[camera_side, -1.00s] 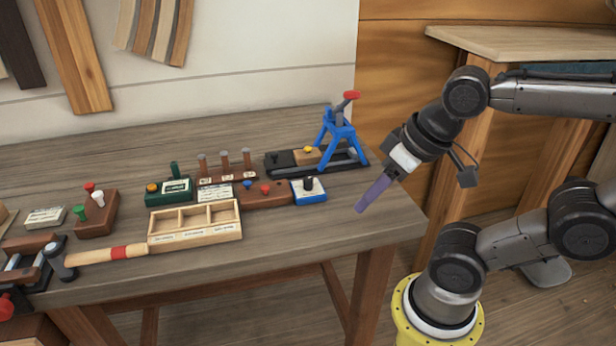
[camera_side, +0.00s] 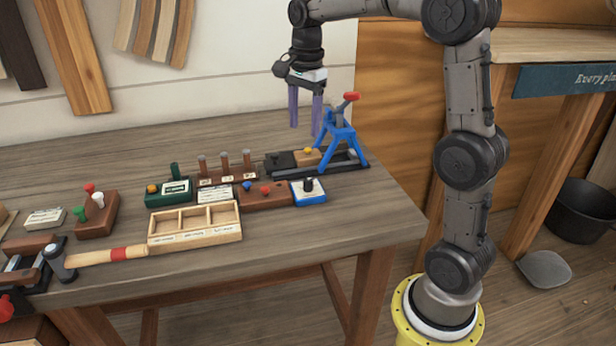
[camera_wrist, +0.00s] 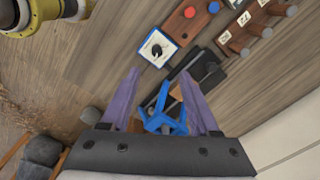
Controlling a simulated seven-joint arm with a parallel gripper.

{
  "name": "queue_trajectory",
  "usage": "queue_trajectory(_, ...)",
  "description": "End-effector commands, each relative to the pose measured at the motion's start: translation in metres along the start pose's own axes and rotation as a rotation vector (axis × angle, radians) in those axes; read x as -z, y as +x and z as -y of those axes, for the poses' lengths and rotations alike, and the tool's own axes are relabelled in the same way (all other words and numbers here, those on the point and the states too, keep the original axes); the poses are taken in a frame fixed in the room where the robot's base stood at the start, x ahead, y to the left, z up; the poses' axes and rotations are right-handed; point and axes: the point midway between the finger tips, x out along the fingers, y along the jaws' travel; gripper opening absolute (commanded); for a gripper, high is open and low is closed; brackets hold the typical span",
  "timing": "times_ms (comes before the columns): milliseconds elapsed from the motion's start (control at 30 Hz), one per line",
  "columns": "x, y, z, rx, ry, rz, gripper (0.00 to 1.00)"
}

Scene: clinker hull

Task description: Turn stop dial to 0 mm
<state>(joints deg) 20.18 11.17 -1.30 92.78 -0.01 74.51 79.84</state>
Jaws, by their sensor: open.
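The likely stop dial (camera_side: 308,192) is a black knob on a white plate with a blue edge, at the right end of the row of parts on the bench. It also shows in the wrist view as a dial (camera_wrist: 157,48) with a round black knob; its marks are too small to read. My gripper (camera_side: 305,128) points down with its purple fingers apart and empty. It hangs above the back of the bench, left of the blue stand's top and clear of the dial. In the wrist view, the dial lies just beyond my fingertips (camera_wrist: 158,74).
A blue stand (camera_side: 338,140) with a red handle rises close to my right finger. The bench's front right is clear.

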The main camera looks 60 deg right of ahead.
Motion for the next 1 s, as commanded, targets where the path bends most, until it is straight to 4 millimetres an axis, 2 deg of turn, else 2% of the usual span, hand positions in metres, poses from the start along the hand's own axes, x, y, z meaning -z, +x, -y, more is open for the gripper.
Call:
queue_trajectory(100, 0.012, 0.018, 0.003, -0.042, 0.026, 0.007, 0.62)
queue_trajectory(200, 0.016, 0.025, 0.002, -0.052, 0.037, 0.009, 0.62)
queue_trajectory(367, 0.016, 0.042, 0.0, -0.054, 0.035, 0.009, 0.62)
queue_trajectory(800, 0.014, 0.125, -0.004, -0.054, 0.034, 0.009, 0.62)
queue_trajectory(1000, 0.014, 0.15, -0.005, -0.051, 0.034, 0.008, 0.62)
